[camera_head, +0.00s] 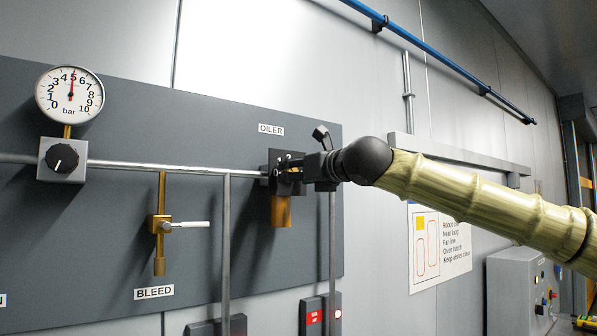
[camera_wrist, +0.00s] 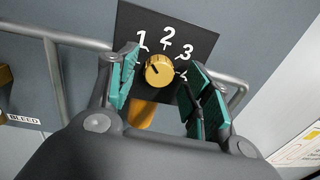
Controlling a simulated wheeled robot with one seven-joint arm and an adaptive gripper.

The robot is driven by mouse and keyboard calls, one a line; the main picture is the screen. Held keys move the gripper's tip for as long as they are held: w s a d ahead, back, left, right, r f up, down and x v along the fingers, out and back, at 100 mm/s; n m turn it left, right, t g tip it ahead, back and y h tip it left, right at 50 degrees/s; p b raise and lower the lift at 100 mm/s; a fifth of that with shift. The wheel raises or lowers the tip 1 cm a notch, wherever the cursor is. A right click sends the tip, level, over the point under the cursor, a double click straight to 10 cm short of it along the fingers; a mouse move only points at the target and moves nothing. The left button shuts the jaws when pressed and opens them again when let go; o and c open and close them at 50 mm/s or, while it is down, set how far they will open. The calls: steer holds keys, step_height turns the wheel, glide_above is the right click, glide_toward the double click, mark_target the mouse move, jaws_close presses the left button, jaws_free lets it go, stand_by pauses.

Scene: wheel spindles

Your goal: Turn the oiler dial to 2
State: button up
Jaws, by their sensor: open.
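The oiler dial (camera_wrist: 159,70) is a round brass knob on a black plate (camera_wrist: 190,30) with white numbers 1, 2, 3 and a partly hidden 4 around it. A dark mark on the knob seems to point up and left, on the side of the 1. My gripper (camera_wrist: 161,65) is open, with one green-padded finger on each side of the knob. I cannot tell whether the pads touch it. In the head view my gripper (camera_head: 292,170) is at the oiler, below the OILER label (camera_head: 271,129), and hides the knob. A brass cup (camera_head: 281,211) hangs below the plate.
A pressure gauge (camera_head: 69,94) above a black knob (camera_head: 62,158) is at the left. The bleed valve (camera_head: 160,224) with its white lever is between it and the oiler. Grey pipes (camera_head: 227,245) run along the panel. A grey control box (camera_head: 515,285) stands at the right.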

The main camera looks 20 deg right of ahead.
steer(key=c, duration=1.1)
steer(key=shift+o, duration=0.2)
steer(key=shift+f+m+b, duration=0.15)
steer(key=shift+m+b, duration=0.15)
steer(key=shift+b, duration=0.25)
steer(key=shift+m+g+b, duration=0.4)
steer(key=shift+m+b, duration=3.6)
steer(key=shift+b, duration=1.25)
